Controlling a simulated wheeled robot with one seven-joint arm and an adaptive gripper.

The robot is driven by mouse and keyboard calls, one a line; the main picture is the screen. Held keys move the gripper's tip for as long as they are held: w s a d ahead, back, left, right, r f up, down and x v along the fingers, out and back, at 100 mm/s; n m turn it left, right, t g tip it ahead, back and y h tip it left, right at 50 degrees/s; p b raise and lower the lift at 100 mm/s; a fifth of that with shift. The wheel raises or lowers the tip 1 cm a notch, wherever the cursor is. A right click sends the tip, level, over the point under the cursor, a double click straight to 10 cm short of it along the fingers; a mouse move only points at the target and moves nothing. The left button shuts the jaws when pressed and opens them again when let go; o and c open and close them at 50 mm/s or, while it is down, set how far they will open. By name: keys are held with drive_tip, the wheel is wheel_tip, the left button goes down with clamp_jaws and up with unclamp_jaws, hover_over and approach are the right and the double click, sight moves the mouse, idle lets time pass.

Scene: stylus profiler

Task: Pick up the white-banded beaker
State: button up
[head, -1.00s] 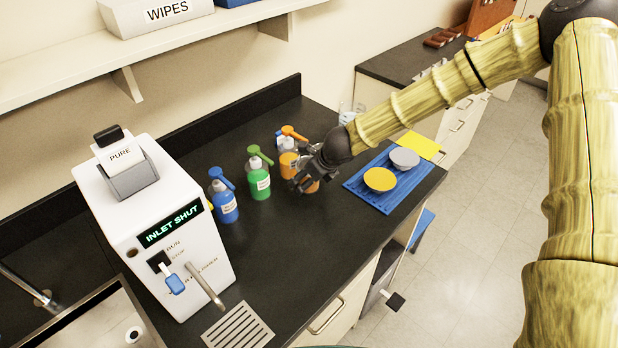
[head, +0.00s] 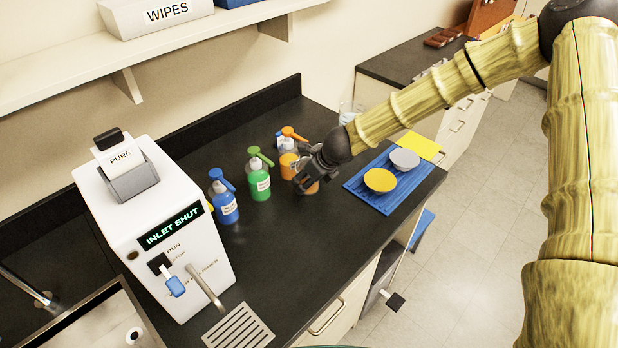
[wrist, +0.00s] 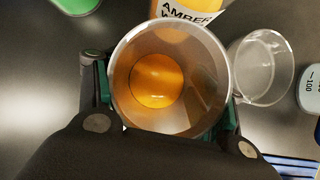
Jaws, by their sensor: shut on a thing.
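My gripper (head: 303,179) is low over the black counter, to the right of the bottles. In the wrist view a clear beaker (wrist: 205,60) stands between its two fingers, and they are shut on its sides. Through its open mouth I see amber colour at the bottom. In the head view only a small part of this beaker (head: 311,188) shows beneath the gripper. I cannot make out a white band on it. A second clear beaker (wrist: 263,66) is close to its right in the wrist view, outside the fingers.
Blue (head: 225,207), green (head: 259,182) and amber (head: 288,166) wash bottles stand to the left. The amber bottle is very close to the held beaker. A blue mat (head: 367,196) with yellow and grey discs lies to the right. A white machine (head: 190,270) stands at front left.

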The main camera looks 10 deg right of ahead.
wheel_tip(320, 180, up, 3)
drive_tip(key=shift+r+p, duration=0.15)
drive_tip(key=shift+p, duration=0.95)
drive_tip(key=c, duration=0.5)
drive_tip(key=s+d, duration=0.3)
drive_tip(key=d, duration=0.1)
drive_tip(key=s+d+r+p, duration=0.1)
drive_tip(key=s+d, duration=0.2)
drive_tip(key=s, duration=0.1)
drive_tip(key=s+d+p, duration=0.1)
drive_tip(key=s+d, duration=0.3)
drive_tip(key=shift+d+r, duration=0.2)
drive_tip(key=shift+d, duration=0.1)
drive_tip(key=shift+c, duration=0.2)
drive_tip(key=o, duration=0.9)
drive_tip(key=c, duration=0.7)
